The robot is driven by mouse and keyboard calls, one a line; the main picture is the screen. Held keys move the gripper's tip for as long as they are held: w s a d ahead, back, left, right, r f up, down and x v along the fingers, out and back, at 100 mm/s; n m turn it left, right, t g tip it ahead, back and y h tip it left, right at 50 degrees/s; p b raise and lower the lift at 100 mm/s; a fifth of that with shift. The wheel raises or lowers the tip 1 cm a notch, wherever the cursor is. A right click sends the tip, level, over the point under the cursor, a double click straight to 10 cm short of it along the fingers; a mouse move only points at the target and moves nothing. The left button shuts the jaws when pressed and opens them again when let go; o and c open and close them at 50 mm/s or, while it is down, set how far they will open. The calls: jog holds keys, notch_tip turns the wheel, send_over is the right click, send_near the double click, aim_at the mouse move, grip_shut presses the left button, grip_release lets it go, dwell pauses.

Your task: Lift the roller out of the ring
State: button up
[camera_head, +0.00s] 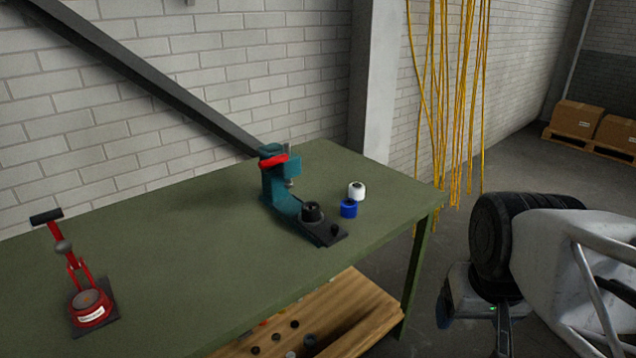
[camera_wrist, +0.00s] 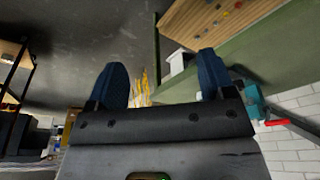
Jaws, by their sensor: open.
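A short blue cylinder with a pale top (camera_head: 348,208) stands on the green table near its right end. A white cylinder with a dark centre (camera_head: 357,190) stands just behind it. A black round part (camera_head: 312,212) sits on the base of a teal press. Which of these is the roller and which the ring I cannot tell at this size. My gripper (camera_wrist: 160,70) is open and empty, its two blue fingers wide apart in the wrist view. In the head view my arm hangs off the table's right end, well away from these parts.
The teal press (camera_head: 282,183) with a red handle stands left of the cylinders; it also shows in the wrist view (camera_wrist: 252,100). A red hand tool (camera_head: 90,305) stands at the left of the green table (camera_head: 200,265). A wooden lower shelf (camera_head: 362,318) holds small parts. Yellow cables hang behind.

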jog(key=w+a+r+n, duration=0.2)
jog(key=w+a, duration=0.1)
jog(key=w, duration=0.6)
jog(key=w+a+r+n+g, duration=0.15)
jog(key=w+a, duration=0.25)
jog(key=w, duration=0.5)
jog(key=w+a+r+n, duration=0.1)
jog(key=w+a+n, duration=0.2)
jog(key=w, duration=0.6)
jog(key=w+a+f+n, duration=0.3)
jog(key=w+a+f, duration=0.2)
jog(key=w+a, duration=0.4)
jog(key=w+a+f+n+g, duration=0.1)
jog(key=w+a+f+n, duration=0.3)
jog(key=w+a, duration=0.6)
jog(key=shift+w+f, duration=0.6)
jog(key=shift+w, duration=1.45)
jog(key=shift+f, duration=0.2)
send_over(311, 208)
jog(key=shift+f, duration=2.8)
jog(key=shift+f, duration=2.85)
